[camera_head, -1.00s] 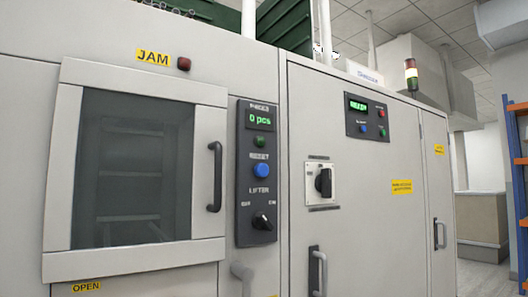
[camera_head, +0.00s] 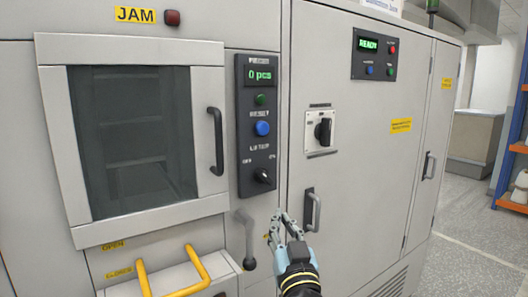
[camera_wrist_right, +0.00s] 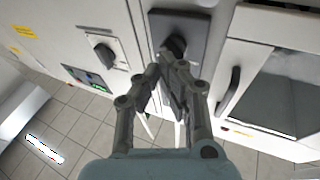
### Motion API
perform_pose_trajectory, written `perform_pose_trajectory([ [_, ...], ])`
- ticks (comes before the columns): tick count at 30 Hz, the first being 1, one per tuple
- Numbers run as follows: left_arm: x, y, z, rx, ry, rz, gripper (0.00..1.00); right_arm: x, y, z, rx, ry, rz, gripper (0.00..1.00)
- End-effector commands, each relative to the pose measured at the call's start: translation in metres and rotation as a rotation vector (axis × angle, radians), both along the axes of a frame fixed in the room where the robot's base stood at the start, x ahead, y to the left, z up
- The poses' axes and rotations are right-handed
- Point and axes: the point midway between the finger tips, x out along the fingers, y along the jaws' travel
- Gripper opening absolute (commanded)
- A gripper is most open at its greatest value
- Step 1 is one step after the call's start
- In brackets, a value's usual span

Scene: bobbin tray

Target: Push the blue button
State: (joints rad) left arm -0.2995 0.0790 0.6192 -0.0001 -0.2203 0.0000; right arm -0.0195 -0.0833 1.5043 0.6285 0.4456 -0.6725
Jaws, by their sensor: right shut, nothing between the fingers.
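The blue button (camera_head: 262,128) is a round knob labelled RESET on the dark control panel (camera_head: 243,165) of the machine, between a small green button (camera_head: 260,99) above and the black lifter switch (camera_head: 263,177) below. A smaller blue button (camera_head: 369,70) is on the upper right panel under the READY display. My right gripper (camera_head: 279,220) is shut and empty, below and slightly right of the control panel, apart from the button. In the right wrist view its fingers (camera_wrist_right: 172,72) point toward the panel, where the black switch shows; the blue button cannot be made out there. My left gripper is not in view.
A windowed door (camera_head: 135,130) with a dark handle (camera_head: 216,141) is left of the panel. A grey lever (camera_head: 246,240) and a door handle (camera_head: 312,210) stick out near my right gripper. Yellow rails (camera_head: 190,275) are at lower left. A rotary switch (camera_head: 323,131) is to the right.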

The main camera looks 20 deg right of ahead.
Motion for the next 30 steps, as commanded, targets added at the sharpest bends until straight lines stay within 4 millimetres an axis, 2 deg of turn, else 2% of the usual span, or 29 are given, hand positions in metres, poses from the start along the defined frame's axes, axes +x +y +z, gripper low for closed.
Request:
perform_pose_trajectory([
  [1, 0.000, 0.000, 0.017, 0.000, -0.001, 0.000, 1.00, 0.001, -0.003, 0.039, 0.007, -0.050, -0.022, 0.00],
  [3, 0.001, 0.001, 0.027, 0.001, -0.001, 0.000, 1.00, 0.001, -0.009, 0.078, 0.013, -0.114, -0.056, 0.00],
  [6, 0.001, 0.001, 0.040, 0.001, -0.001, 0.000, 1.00, -0.002, -0.016, 0.123, 0.026, -0.186, -0.098, 0.00],
  [9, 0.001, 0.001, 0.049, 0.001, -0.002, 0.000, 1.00, -0.006, -0.021, 0.155, 0.037, -0.240, -0.132, 0.00],
  [12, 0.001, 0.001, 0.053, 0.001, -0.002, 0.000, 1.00, -0.008, -0.025, 0.175, 0.043, -0.274, -0.155, 0.00],
  [16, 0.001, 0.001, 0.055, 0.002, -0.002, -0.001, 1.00, -0.010, -0.027, 0.184, 0.048, -0.290, -0.166, 0.00],
  [26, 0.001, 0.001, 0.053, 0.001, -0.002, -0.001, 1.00, -0.010, -0.027, 0.183, 0.048, -0.291, -0.166, 0.00],
  [30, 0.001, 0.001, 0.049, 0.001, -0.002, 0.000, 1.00, -0.003, -0.026, 0.181, 0.048, -0.290, -0.166, 0.00],
])
